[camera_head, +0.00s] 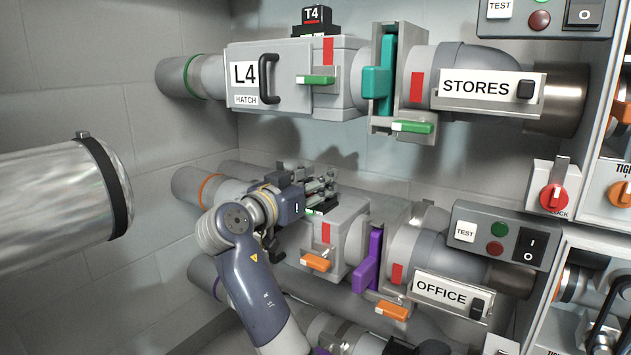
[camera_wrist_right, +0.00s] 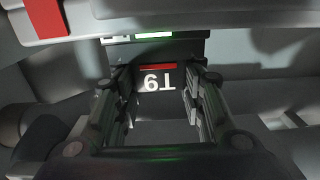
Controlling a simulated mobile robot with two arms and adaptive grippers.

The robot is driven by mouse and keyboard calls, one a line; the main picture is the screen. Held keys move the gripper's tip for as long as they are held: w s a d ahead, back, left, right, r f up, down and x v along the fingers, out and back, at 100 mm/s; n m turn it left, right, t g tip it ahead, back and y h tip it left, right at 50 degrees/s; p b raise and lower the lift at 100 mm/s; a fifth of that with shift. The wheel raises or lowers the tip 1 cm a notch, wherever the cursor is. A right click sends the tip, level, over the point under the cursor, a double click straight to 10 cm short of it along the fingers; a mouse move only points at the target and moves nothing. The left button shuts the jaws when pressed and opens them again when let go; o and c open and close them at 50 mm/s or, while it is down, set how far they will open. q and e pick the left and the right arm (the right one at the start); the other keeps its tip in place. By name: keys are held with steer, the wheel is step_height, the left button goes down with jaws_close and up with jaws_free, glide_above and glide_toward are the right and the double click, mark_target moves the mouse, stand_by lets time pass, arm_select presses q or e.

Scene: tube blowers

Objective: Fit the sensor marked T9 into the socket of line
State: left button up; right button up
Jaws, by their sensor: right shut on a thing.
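The sensor marked T9 (camera_wrist_right: 157,84) shows upside down in the right wrist view, dark with a red bar. My right gripper (camera_wrist_right: 157,100) is shut on it, one finger on each side. In the head view my right gripper (camera_head: 322,187) is at the top of the grey housing (camera_head: 345,222) of the OFFICE line. A bright green strip (camera_wrist_right: 154,35) shows beyond the sensor. I cannot tell whether the sensor is seated in a socket or just above it. My left gripper is not in view.
Above is the STORES line with the L4 hatch (camera_head: 271,75) and a T4 sensor (camera_head: 311,18) on its top. A purple gate (camera_head: 368,262) and orange latches (camera_head: 316,262) sit close by my right gripper. The OFFICE switch box (camera_head: 500,238) is at right.

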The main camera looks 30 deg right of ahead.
steer(key=shift+f, duration=0.3)
stand_by(0.5)
steer(key=o, duration=1.1)
steer(key=v, duration=1.2)
